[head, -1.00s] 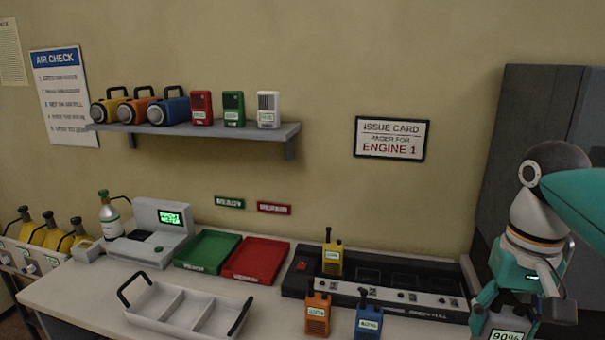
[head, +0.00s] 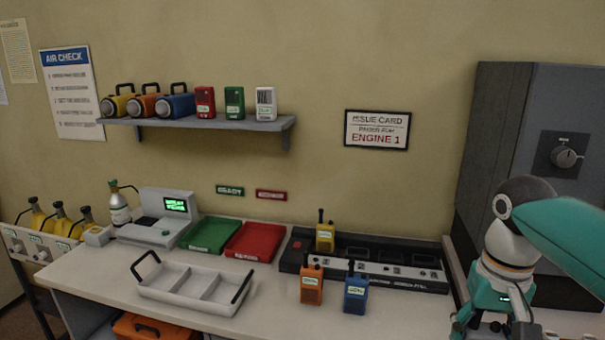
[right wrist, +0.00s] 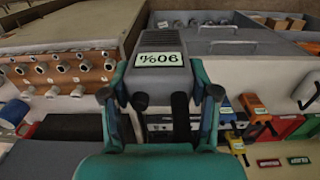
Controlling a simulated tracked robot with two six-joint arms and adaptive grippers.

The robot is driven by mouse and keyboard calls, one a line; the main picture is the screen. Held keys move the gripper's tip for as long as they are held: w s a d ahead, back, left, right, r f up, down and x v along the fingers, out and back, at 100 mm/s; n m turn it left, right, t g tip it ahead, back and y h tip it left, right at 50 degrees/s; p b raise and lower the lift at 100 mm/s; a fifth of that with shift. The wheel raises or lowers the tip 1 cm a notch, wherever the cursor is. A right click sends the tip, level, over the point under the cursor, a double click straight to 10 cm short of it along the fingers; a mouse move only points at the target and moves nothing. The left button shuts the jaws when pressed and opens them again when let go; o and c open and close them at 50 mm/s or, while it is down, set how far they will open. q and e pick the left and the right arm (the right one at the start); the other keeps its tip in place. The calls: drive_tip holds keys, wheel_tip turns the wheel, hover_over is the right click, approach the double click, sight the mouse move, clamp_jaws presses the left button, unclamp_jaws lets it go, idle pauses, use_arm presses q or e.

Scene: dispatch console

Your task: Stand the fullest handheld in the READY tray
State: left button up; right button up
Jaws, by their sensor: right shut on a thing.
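My right gripper (right wrist: 160,95) is shut on a dark grey handheld (right wrist: 155,40) in the right wrist view. Its label appears upside down and reads 90%. In the head view my right gripper (head: 490,325) is at the lower right, cut by the frame edge, with the handheld out of sight. A yellow handheld (head: 325,238) stands in the charger (head: 295,262). An orange handheld (head: 312,287) and a blue handheld (head: 355,296) stand on the desk before it, labels too small to read. The green tray (head: 208,236), below the green READY sign (head: 230,190), looks empty.
A red tray (head: 255,242) adjoins the green one on its right. A test meter (head: 160,225) stands to its left. A white divided carrier (head: 190,290) sits in front. A dark cabinet (head: 500,130) is at the right. A shelf (head: 215,124) holds lamps and pagers.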

drive_tip(key=w+a+f+n, duration=0.1)
drive_tip(key=w+a+f, duration=0.1)
drive_tip(key=f, duration=1.2)
drive_tip(key=w+a+f+n, duration=0.1)
drive_tip(key=a+f, duration=0.4)
drive_tip(key=f, duration=0.9)
drive_tip(key=shift+w+a+f+n, duration=0.2)
drive_tip(key=shift+w+f+n, duration=0.15)
drive_tip(key=shift+w, duration=0.3)
